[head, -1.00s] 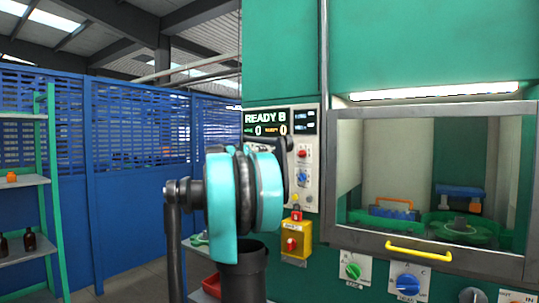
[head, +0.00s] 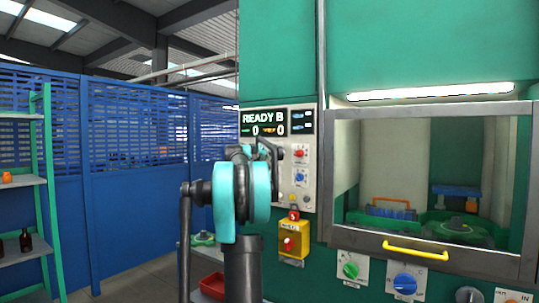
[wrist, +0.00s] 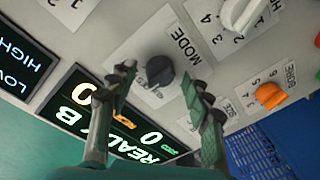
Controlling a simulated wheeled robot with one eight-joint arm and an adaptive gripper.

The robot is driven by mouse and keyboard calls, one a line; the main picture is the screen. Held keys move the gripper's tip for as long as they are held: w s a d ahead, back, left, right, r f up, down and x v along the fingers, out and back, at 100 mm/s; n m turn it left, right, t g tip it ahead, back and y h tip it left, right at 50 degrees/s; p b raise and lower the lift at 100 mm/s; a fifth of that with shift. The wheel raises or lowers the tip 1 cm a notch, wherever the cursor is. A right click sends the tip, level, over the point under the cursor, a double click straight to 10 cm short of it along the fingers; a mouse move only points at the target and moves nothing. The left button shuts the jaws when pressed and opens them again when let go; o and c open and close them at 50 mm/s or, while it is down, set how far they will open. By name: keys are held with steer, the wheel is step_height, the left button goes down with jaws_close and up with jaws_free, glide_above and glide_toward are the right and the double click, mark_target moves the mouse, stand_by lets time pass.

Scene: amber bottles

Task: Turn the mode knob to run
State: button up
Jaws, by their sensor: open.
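The mode knob (wrist: 160,70) is a dark round knob on a pale plate marked MODE in the wrist view. Its pointer direction is hard to make out, and the small lettering by it is partly hidden. My gripper (wrist: 158,76) is open, with one finger on each side of the knob in the picture. I see no clear contact between the fingers and the knob. In the head view my own arm stands in front of the panel and hides the mode knob and my gripper. The display (head: 277,122) reads READY B.
Close to the mode knob are a white knob (wrist: 240,12) and an orange knob (wrist: 270,96). The head view shows a yellow switch box (head: 302,246), a machine door with a yellow handle (head: 415,250), a blue fence (head: 130,200) and a shelf (head: 20,182) at left.

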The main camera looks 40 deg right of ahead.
jaws_close()
steer(key=shift+n, duration=0.3)
steer(key=n, duration=0.3)
steer(key=shift+n, duration=0.3)
steer(key=shift+w+n+g+y, duration=0.1)
steer(key=shift+n+g+y, duration=0.2)
steer(key=shift+n, duration=1.9)
jaws_free()
